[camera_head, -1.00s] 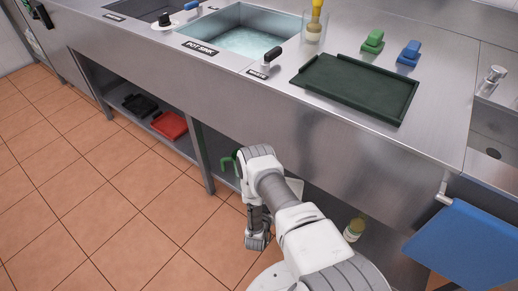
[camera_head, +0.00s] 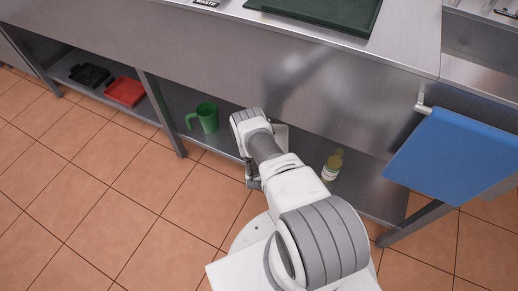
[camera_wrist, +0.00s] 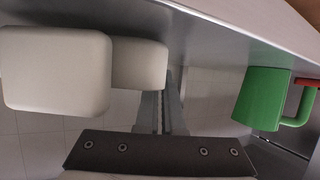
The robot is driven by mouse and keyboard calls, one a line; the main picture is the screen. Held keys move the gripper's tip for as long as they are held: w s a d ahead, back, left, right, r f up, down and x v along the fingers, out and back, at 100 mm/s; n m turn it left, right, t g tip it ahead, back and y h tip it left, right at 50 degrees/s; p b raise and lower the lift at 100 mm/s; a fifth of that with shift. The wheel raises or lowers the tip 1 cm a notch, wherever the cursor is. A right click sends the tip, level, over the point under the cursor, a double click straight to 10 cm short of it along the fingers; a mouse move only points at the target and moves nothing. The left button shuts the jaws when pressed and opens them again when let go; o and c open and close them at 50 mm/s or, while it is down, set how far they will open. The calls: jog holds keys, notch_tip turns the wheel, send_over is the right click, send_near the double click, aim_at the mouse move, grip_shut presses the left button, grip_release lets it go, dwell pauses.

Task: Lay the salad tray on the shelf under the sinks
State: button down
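A dark green tray (camera_head: 322,14) lies on the steel counter at the top of the head view, partly cut off by the frame. No label shows whether it is the salad tray. The shelf (camera_head: 180,113) runs low under the counter. My gripper (camera_head: 253,176) is low in front of the shelf, right of the green mug, well below the dark green tray. My gripper's dark mount shows in the wrist view (camera_wrist: 160,152); its finger opening is unclear there. Nothing is clearly held.
A black tray (camera_head: 89,75) and red tray (camera_head: 125,91) are on the left shelf section. The green mug (camera_head: 208,117) and a yellowish bottle (camera_head: 332,165) stand on the shelf. Two pale blocks (camera_wrist: 55,70) fill the wrist view's left. A blue cloth (camera_head: 455,157) hangs at right.

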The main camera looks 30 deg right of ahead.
jog(key=shift+f, duration=0.25)
jog(key=c, duration=1)
grip_release()
jog(key=shift+c, duration=0.2)
jog(key=shift+r, duration=0.1)
jog(key=shift+s+r, duration=0.1)
